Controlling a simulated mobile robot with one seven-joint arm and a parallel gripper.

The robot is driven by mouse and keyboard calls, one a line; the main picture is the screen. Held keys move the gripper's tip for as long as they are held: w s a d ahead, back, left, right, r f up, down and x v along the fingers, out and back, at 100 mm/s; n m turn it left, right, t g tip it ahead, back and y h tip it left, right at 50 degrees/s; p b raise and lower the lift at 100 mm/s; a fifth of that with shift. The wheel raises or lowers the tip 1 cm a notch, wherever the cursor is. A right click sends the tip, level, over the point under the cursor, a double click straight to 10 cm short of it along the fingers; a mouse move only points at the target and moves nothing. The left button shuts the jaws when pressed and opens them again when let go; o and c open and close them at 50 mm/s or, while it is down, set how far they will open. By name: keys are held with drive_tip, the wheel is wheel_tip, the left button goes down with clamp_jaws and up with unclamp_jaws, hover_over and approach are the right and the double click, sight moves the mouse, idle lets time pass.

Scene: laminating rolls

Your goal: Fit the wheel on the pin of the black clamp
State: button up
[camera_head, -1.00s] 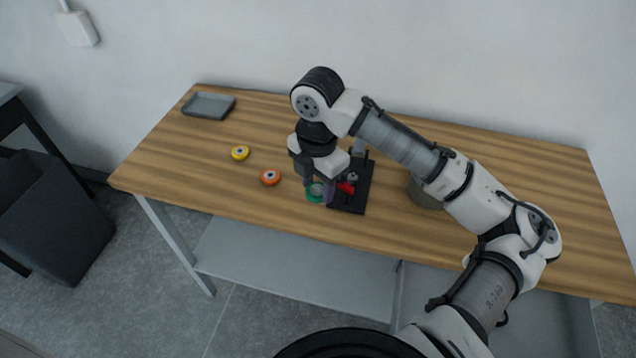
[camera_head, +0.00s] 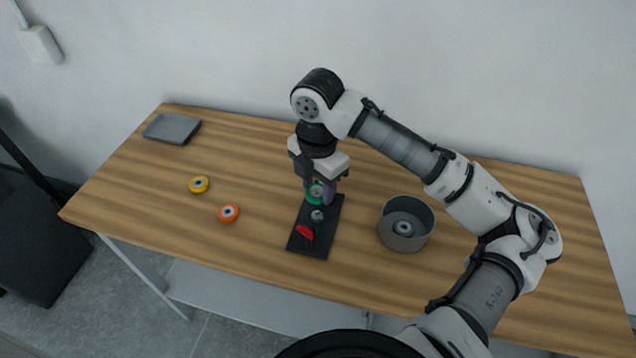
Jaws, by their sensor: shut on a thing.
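My gripper (camera_head: 318,192) points down over the far end of a black plate and is shut on a green wheel (camera_head: 315,198). The wheel has a pale centre and sits between the two fingers. The black plate (camera_head: 318,243) lies on the table and carries a small grey round part (camera_head: 317,215) and a red part (camera_head: 304,232). The far end of the plate is largely hidden by my gripper, so I cannot make out the black clamp's pin. I cannot tell whether the wheel touches anything below it.
An orange wheel (camera_head: 228,213) and a yellow wheel (camera_head: 199,184) lie on the wooden table (camera_head: 250,160) to the left. A grey tray (camera_head: 172,128) is at the back left. A grey round bowl-like container (camera_head: 408,203) stands right of the plate, below my forearm.

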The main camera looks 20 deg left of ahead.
drive_tip(key=shift+f+b, duration=2.5)
drive_tip(key=shift+f, duration=0.7)
drive_tip(key=o, duration=1)
drive_tip(key=shift+o, duration=0.2)
drive_tip(key=shift+r, duration=0.1)
wheel_tip(320, 180, up, 14)
drive_tip(key=b, duration=0.1)
drive_tip(key=shift+f, duration=0.2)
